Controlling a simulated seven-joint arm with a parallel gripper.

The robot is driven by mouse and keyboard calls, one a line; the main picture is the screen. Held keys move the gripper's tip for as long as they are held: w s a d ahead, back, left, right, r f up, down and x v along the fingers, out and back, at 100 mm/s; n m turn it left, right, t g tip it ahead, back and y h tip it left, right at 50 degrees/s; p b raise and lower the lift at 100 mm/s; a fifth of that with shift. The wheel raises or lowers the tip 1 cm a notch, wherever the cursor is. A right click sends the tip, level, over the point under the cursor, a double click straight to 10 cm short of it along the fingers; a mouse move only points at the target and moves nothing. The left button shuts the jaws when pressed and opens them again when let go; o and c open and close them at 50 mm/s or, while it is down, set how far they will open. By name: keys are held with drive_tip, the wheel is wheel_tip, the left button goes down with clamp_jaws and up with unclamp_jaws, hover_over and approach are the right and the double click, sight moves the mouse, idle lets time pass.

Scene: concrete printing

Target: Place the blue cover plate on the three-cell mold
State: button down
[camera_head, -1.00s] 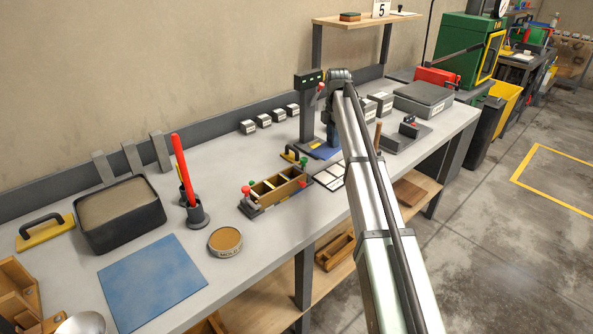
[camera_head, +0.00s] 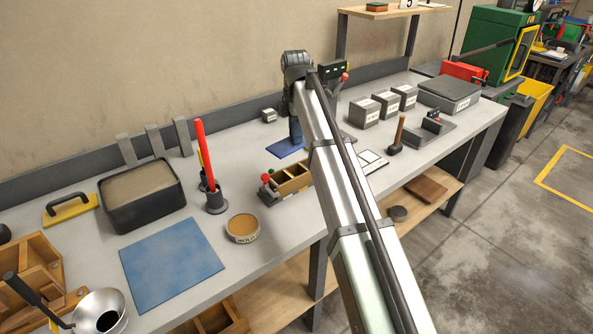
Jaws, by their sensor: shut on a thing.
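The three-cell mold (camera_head: 290,187) is wooden with dark metal ends and a red knob at its left end. It stands on the bench, its cells open at the top, and my arm hides its right end. My gripper (camera_head: 296,140) points down just behind the mold. It is shut on the small blue cover plate (camera_head: 283,151), which lies flat beneath it. The jaws and the plate's grip are hidden. The plate is apart from the mold in the picture; its height over the bench is hard to tell.
A blue mat (camera_head: 170,265), a round tan tin (camera_head: 243,228), a red-handled tool in a holder (camera_head: 205,165) and a black sand tray (camera_head: 143,196) stand left. A mallet (camera_head: 397,137) and grey blocks (camera_head: 384,104) stand right. The bench behind the sand tray holds grey brackets.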

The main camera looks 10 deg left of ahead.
drive_tip(key=shift+m, duration=0.5)
drive_tip(key=shift+f, duration=5)
drive_tip(key=shift+f, duration=0.15)
drive_tip(key=c, duration=0.8)
unclamp_jaws()
drive_tip(key=shift+c, duration=0.2)
wheel_tip(320, 180, up, 12)
drive_tip(key=shift+r, duration=0.2)
